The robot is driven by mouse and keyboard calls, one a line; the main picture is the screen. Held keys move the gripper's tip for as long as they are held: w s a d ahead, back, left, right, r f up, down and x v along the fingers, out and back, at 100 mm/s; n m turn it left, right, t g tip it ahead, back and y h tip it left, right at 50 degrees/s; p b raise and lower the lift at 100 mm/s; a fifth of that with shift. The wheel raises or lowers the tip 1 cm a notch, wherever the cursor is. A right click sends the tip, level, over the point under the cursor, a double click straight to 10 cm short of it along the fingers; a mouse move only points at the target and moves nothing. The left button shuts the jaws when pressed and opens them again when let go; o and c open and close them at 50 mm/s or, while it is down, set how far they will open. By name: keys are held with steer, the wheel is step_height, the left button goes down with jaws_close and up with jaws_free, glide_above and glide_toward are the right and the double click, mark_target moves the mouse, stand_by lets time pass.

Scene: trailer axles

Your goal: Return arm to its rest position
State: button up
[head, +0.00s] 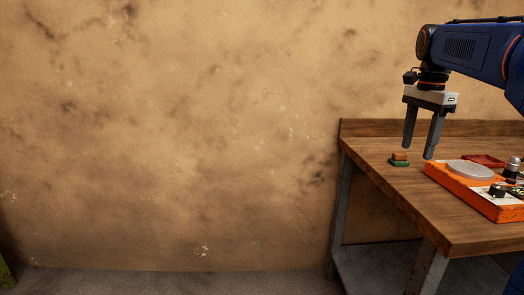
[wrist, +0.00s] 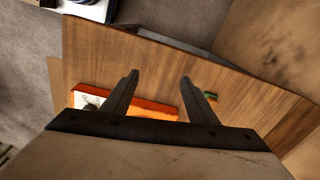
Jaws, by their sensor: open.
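My gripper (head: 419,150) hangs from my blue arm at the right of the head view, pointing down over the wooden workbench (head: 385,180). Its two dark fingers are apart with nothing between them. The fingertips appear above the bench top, near an orange device; the exact height is hard to tell.
An orange device (head: 463,187) with a round grey plate lies on the bench. A small green and brown block (head: 399,159) lies left of it, and a dark red item (head: 484,160) behind.

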steer(key=s+a+f+n+t, duration=0.1)
steer(key=s+a+f+n, duration=0.3)
steer(key=s+f, duration=0.4)
steer(key=s+a+f+n+t, duration=0.1)
steer(key=s+a+f+n, duration=0.4)
steer(key=s+f, duration=0.4)
steer(key=s+a+f+n+t, duration=0.2)
steer(key=s+a+f+n, duration=0.2)
steer(key=s+f, duration=0.5)
steer(key=s+n, duration=0.1)
steer(key=n, duration=0.1)
steer(key=shift+a+n, duration=0.15)
steer(key=shift+n, duration=0.15)
steer(key=shift+s, duration=0.1)
